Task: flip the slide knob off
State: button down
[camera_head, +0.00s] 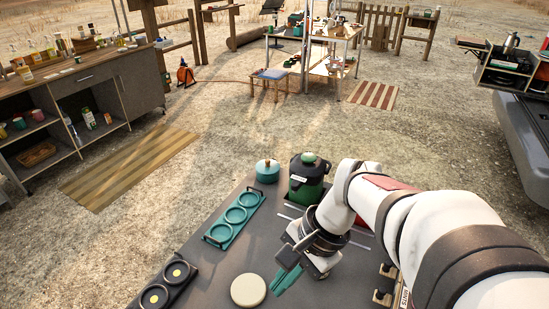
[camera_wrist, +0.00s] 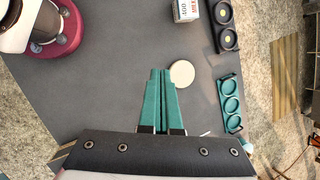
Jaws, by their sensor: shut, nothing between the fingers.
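I cannot make out a slide knob in either view. My gripper (camera_head: 284,284) has teal fingers, which are together and empty; they point down over the dark grey tabletop (camera_head: 215,278). In the wrist view the fingers (camera_wrist: 161,73) end beside a round cream disc (camera_wrist: 182,73), seemingly apart from it. The same disc (camera_head: 248,290) lies left of the fingers in the head view. A red-based appliance (camera_wrist: 68,38) with a white and dark upper part stands at the wrist view's top left, partly cut off. A dark green pot-like appliance (camera_head: 307,183) with a pale label stands behind my arm.
A teal three-ring holder (camera_head: 235,218), a black ring holder (camera_head: 167,284) and a teal lidded pot (camera_head: 267,170) line the table's left and far edges. A printed carton (camera_wrist: 186,10) stands at the wrist view's top. The tabletop between the disc and the red-based appliance is clear.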

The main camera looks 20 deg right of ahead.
jog(key=w+d+f+m+t+y, duration=0.1)
jog(key=w+d+f+m+t, duration=0.25)
jog(key=w+d+m, duration=0.65)
jog(key=d+f+m+t, duration=0.1)
jog(key=d+f, duration=0.3)
jog(key=d, duration=0.5)
jog(key=d+f+m+t, duration=0.2)
jog(key=d+f+m, duration=0.2)
jog(key=d, duration=0.5)
jog(key=shift+d+f, duration=0.3)
jog(key=shift+f, duration=0.4)
jog(key=shift+w+a, duration=0.1)
jog(key=shift+w, duration=0.05)
jog(key=x, duration=0.9)
jog(key=shift+w+f, duration=0.2)
jog(key=shift+f, duration=0.1)
jog(key=w+a, duration=0.2)
jog(key=w, duration=0.1)
jog(key=shift+h, duration=0.3)
jog(key=shift+w+a, duration=0.2)
jog(key=shift+w, duration=0.05)
jog(key=w+a, duration=0.8)
jog(key=shift+w+a, duration=0.1)
jog(key=shift+a, duration=0.05)
